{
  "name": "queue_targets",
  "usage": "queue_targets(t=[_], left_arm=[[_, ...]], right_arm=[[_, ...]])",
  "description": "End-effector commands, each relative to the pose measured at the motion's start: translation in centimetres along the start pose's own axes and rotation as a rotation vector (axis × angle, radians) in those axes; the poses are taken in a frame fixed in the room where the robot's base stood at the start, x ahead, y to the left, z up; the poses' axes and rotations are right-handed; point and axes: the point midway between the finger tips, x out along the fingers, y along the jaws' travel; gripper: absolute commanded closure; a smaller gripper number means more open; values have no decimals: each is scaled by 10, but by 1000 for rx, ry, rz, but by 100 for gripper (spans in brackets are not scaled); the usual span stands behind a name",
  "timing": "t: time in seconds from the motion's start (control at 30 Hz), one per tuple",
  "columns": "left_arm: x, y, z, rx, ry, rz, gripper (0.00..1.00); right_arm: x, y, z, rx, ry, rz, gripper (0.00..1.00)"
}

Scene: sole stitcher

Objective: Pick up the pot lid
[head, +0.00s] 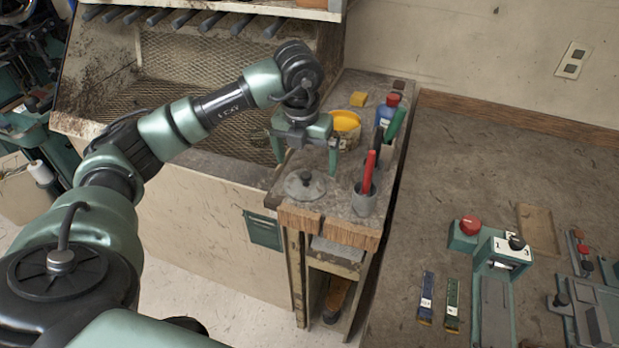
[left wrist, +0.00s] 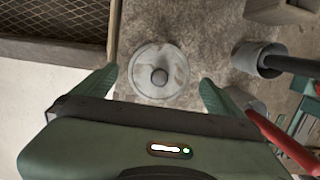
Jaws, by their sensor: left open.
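The pot lid (head: 305,185) is a round grey disc with a dark knob, lying flat near the front left corner of the small wooden stand. It also shows in the left wrist view (left wrist: 159,71), between and just beyond my fingers. My left gripper (head: 305,160) is open and empty, pointing down above and slightly behind the lid, with a finger on each side. It does not touch the lid as far as I can see. In the left wrist view the open fingers of the gripper (left wrist: 158,92) flank the lid's near edge. My right gripper is not in view.
A grey cup (head: 364,201) with a red-handled tool stands right of the lid. Behind are a yellow container (head: 345,124), a blue bottle (head: 387,110) and a green-handled tool (head: 396,124). A mesh-backed bench (head: 205,65) is left; a workbench (head: 450,165) with devices is right.

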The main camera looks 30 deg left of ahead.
Motion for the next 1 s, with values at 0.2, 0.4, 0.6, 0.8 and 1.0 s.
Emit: queue_targets(t=[0.2, 0.4, 0.6, 0.8, 1.0], left_arm=[[28, -1, -5, 2, 5, 0, 0], [50, -2, -4, 1, 1, -3, 0], [52, -2, -4, 2, 0, -3, 0], [51, -2, -4, 2, 0, -3, 43], [51, -2, -4, 2, -1, -3, 44]], right_arm=[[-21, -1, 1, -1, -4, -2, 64], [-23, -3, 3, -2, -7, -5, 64], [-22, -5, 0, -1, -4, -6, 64], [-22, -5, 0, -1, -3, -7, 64], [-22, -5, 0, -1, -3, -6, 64]])
